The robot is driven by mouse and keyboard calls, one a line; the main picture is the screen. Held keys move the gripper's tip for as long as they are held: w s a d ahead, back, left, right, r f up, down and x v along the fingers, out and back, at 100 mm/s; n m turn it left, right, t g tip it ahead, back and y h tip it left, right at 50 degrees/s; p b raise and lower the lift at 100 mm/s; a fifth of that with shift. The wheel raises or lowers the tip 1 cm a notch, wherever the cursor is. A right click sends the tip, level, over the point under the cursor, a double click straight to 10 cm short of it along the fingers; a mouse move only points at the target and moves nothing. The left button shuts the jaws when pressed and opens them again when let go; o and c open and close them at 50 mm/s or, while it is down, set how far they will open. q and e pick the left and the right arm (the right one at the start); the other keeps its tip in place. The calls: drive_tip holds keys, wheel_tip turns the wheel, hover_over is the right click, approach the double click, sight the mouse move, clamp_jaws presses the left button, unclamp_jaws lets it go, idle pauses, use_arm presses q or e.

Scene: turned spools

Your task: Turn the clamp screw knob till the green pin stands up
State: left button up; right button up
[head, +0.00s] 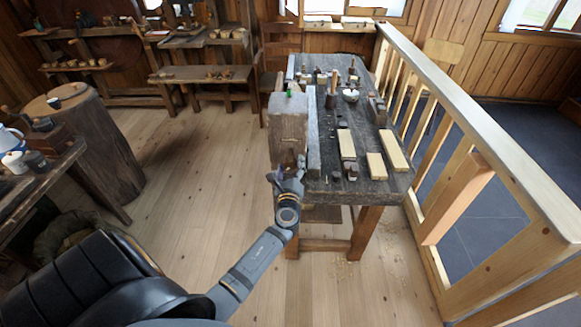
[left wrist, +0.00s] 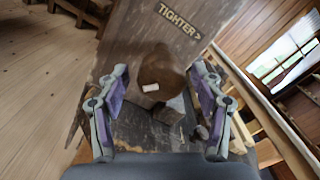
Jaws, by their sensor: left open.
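The clamp screw knob (left wrist: 162,68) is a round dark brown wooden knob with a small white mark low on its face. It sticks out from a wooden board (left wrist: 150,30) printed "TIGHTER >". In the head view the board is the near face of a thick block (head: 288,125) at the bench's left end. The small green pin (head: 289,93) shows on top of that block; its exact tilt is too small to tell. My left gripper (head: 288,174) is at the block's near face. In the left wrist view its open fingers (left wrist: 160,84) stand either side of the knob, apart from it.
The dark workbench (head: 375,182) carries pale wood pieces (head: 347,144), a white bowl (head: 350,95) and several small tools. A wooden railing (head: 480,140) runs along the right. A stump (head: 95,140) stands at left. The plank floor between is clear.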

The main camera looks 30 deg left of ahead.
use_arm(q)
drive_tip(key=v, duration=1.2)
drive_tip(key=shift+s+a, duration=0.1)
idle(0.6)
drive_tip(key=s+d+f+n+g+h, duration=0.1)
drive_tip(key=s+f+n+g+h, duration=0.15)
drive_tip(key=f, duration=0.85)
drive_tip(key=s+d+f+n+g+h, duration=0.1)
drive_tip(key=s+f+n+g+h, duration=0.2)
drive_tip(key=f, duration=0.7)
drive_tip(key=s+d+f+n+g+h, duration=0.1)
drive_tip(key=s+d+f+n+g, duration=0.3)
drive_tip(key=f, duration=0.7)
drive_tip(key=s+a+f+n+g, duration=0.1)
drive_tip(key=s+f+n, duration=0.3)
drive_tip(key=s, duration=0.5)
drive_tip(key=s+a+f+n+g+h, duration=0.1)
drive_tip(key=s+f+n+g, duration=0.1)
drive_tip(key=s+f+n, duration=0.2)
drive_tip(key=s+a+f+n+g+h, duration=0.1)
drive_tip(key=s+a+f+n, duration=0.1)
drive_tip(key=s+f+n, duration=0.3)
drive_tip(key=s+f, duration=0.4)
drive_tip(key=s, duration=0.6)
drive_tip(key=shift+s, duration=0.25)
